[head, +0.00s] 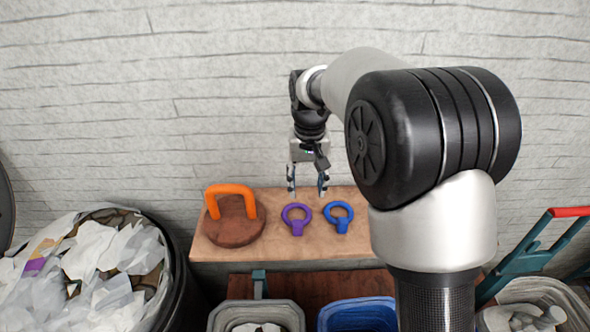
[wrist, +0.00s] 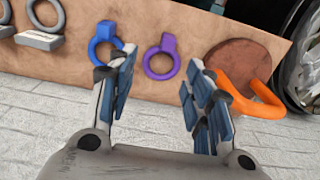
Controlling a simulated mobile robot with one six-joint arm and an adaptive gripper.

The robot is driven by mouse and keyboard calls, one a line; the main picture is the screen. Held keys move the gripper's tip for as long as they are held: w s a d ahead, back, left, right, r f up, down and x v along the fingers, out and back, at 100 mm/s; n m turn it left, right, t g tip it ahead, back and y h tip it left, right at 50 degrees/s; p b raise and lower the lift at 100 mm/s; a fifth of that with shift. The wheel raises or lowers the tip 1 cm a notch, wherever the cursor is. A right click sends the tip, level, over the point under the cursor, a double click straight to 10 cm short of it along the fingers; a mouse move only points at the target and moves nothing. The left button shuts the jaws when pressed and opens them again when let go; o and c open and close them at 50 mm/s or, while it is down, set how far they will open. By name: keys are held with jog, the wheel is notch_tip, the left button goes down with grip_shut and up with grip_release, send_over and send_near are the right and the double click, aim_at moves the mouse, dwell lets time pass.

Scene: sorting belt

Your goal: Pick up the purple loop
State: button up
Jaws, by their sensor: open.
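The purple loop (head: 297,220) is a ring with a small block-like base, on the tan board between the orange handle and the blue loop. It also shows in the wrist view (wrist: 149,69), beyond and between my fingers, with its block at the top. My gripper (head: 308,190) is open and empty, above and behind the purple loop in the head view, with a gap between them. The gripper also shows in the wrist view (wrist: 157,78), its two padded fingers spread apart.
A blue loop (head: 339,217) stands close right of the purple one. An orange handle (head: 231,189) on a brown round base (head: 234,225) is to its left. Grey ring pieces (wrist: 42,39) show in the wrist view. Bins and a bag of paper (head: 95,255) are in front; a brick wall is behind.

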jog(key=a, duration=0.1)
jog(key=b, duration=0.2)
send_near(298, 224)
jog(key=f, duration=0.5)
jog(key=shift+d+f, duration=0.35)
jog(key=shift+f, duration=0.05)
jog(key=f, duration=0.5)
jog(key=shift+w+a+f+b, duration=0.15)
jog(key=shift+a+f+b, duration=0.15)
jog(key=shift+a+b, duration=0.1)
jog(key=shift+c, duration=0.4)
jog(key=c, duration=0.9)
